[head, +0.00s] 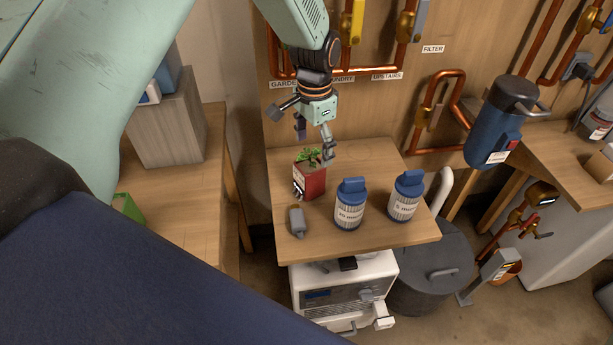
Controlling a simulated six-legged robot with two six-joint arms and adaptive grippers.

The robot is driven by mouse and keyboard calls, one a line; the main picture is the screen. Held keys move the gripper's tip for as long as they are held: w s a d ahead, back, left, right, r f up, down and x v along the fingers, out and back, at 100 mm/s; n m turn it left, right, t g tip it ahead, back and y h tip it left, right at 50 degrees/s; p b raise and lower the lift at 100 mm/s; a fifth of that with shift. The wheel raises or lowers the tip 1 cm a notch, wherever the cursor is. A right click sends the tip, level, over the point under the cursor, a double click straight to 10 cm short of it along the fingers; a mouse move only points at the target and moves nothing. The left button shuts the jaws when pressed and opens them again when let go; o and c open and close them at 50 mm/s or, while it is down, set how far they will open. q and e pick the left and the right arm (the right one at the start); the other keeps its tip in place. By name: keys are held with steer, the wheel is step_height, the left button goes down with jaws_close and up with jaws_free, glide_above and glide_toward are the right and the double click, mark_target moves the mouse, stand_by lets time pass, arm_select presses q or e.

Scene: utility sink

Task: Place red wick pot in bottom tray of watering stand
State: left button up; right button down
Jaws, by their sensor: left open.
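The red pot (311,184) stands upright on the small wooden table, with a green leafy plant at its top and a pale label on its side. My left gripper (314,143) points down just above the plant, fingers apart and empty. One finger is over the plant's left side and the other is at its right; I cannot tell whether they touch the leaves. My right gripper is out of view. I cannot make out a watering stand or its bottom tray in this view.
Copper pipes (355,70) run along the wall behind. A blue canister (488,130) is at right.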

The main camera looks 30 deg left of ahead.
mark_target(309, 164)
arm_select(q)
steer(key=shift+s+d+f, duration=0.1)
steer(key=shift+d+f, duration=0.05)
steer(key=shift+f, duration=0.05)
steer(key=f, duration=0.3)
steer(key=a+f, duration=0.1)
steer(key=f, duration=0.2)
steer(key=shift+s+a+f, duration=0.1)
steer(key=shift+f, duration=0.1)
steer(key=shift+s+f, duration=0.1)
steer(key=shift+f, duration=0.35)
steer(key=shift+w+d, duration=0.2)
steer(key=shift+f, duration=0.1)
steer(key=shift+c, duration=0.3)
